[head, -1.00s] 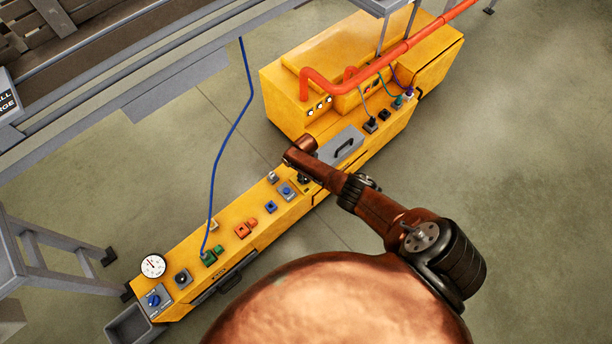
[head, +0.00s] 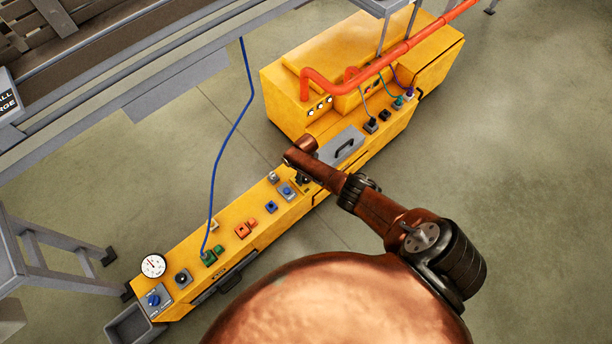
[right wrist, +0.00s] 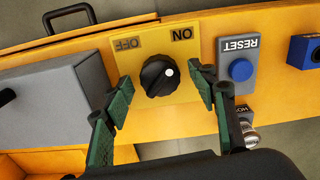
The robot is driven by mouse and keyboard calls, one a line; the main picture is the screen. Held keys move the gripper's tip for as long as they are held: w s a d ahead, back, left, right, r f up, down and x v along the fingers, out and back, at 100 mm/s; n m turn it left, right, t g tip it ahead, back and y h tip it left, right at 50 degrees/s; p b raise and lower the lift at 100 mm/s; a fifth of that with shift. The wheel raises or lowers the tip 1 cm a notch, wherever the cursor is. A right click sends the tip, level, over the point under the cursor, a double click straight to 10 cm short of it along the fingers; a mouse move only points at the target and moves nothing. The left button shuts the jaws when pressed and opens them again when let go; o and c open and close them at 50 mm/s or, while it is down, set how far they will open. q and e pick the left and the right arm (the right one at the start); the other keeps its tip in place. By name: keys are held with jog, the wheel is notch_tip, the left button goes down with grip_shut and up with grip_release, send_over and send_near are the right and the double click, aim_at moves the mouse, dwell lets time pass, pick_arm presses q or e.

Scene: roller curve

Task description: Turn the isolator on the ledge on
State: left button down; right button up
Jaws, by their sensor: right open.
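The isolator is a black rotary knob (right wrist: 155,78) on a yellow plate (right wrist: 150,46) set on the yellow ledge. OFF and ON appear upside down on the plate, OFF at the left and ON at the right. The knob's white dot is on its right side, a little upward, on the ON side of the knob. My right gripper (right wrist: 164,88) is open, with one green-padded finger to each side of the knob; I see no clear contact. In the head view my right gripper (head: 303,180) is small and dark, above the ledge, mostly hidden by my arm. My left gripper is not in view.
A blue RESET button (right wrist: 241,70) on a grey block is close right of the isolator. A grey lidded box (right wrist: 50,105) with a black handle is close left. Several other controls line the yellow ledge (head: 215,262). An orange pipe (head: 400,48) and a blue cable (head: 231,130) are nearby.

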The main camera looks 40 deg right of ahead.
notch_tip(320, 180, up, 12)
dwell(0.7)
dwell(0.4)
